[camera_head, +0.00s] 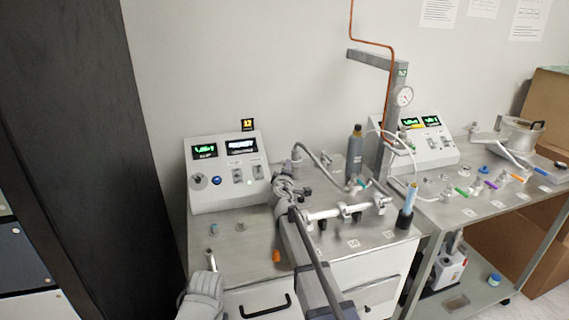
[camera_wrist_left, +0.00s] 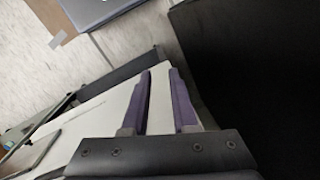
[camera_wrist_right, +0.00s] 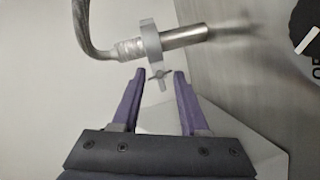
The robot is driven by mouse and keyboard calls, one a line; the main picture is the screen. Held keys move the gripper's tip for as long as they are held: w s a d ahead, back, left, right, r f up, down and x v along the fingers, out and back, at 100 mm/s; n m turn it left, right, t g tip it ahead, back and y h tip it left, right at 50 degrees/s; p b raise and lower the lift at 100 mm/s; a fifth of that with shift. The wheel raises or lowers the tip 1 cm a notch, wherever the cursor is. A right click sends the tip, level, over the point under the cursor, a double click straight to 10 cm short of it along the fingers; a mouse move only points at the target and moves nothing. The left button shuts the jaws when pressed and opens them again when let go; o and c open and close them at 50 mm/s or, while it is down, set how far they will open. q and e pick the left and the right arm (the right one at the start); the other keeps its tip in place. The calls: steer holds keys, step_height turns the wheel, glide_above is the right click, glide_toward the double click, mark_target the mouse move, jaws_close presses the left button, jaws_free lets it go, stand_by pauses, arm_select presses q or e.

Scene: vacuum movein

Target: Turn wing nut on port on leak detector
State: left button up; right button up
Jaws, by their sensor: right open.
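The leak detector (camera_head: 228,172) is a pale box with two lit displays on the left bench. In the right wrist view, a metal port pipe (camera_wrist_right: 186,36) meets a braided hose (camera_wrist_right: 92,36) at a grey clamp ring (camera_wrist_right: 150,40). The clamp's small wing nut (camera_wrist_right: 158,76) sits between the tips of my open right gripper (camera_wrist_right: 159,72); I see no clear contact. In the head view my right gripper (camera_head: 288,182) is close to the hose joint (camera_head: 297,157) and partly hides the area. My left gripper (camera_wrist_left: 160,72) is open and empty, pointing down past the bench.
A manifold pipe (camera_head: 338,211), a grey cylinder (camera_head: 355,155) and a copper line (camera_head: 374,43) are to the right of my right arm. A second bench (camera_head: 470,205) carries more parts. A dark cabinet (camera_head: 85,130) stands at left.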

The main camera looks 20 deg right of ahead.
steer(key=p+v, duration=0.1)
steer(key=v, duration=0.6)
steer(key=shift+s, duration=0.15)
step_height(320, 180, up, 8)
steer(key=p, duration=0.8)
